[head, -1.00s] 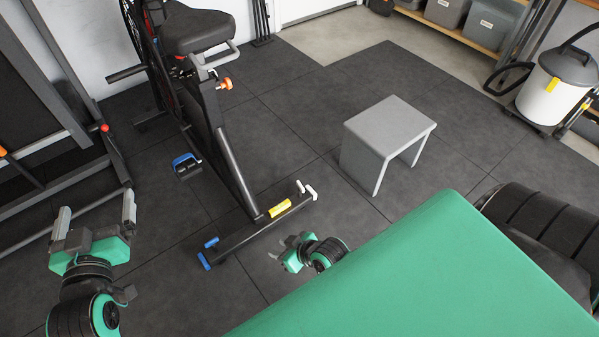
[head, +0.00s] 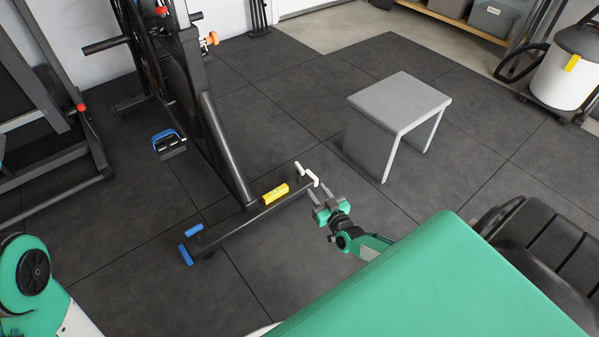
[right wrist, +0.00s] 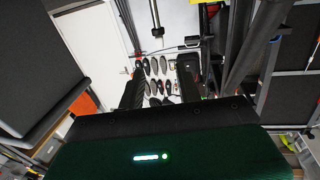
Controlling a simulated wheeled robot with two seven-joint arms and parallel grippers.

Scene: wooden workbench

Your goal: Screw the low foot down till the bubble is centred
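The exercise bike's floor bar (head: 225,229) lies on the dark mat, with white foot parts (head: 313,179) at its right end and blue foot parts (head: 187,254) at its left end. A yellow level (head: 275,194) sits on the bar near the bike's post. Its bubble is too small to read, and I cannot tell which foot is low. My right gripper (head: 319,195) is open and empty, just right of the white foot parts and apparently apart from them. Its spread dark fingers also show in the right wrist view (right wrist: 159,88). My left gripper is out of view.
A grey step stool (head: 399,103) stands right of my right gripper. The bike's blue pedal (head: 168,142) hangs left of the post. A dark rack (head: 70,145) stands at the left, and a vacuum (head: 563,75) at the far right. The mat between stool and bike is clear.

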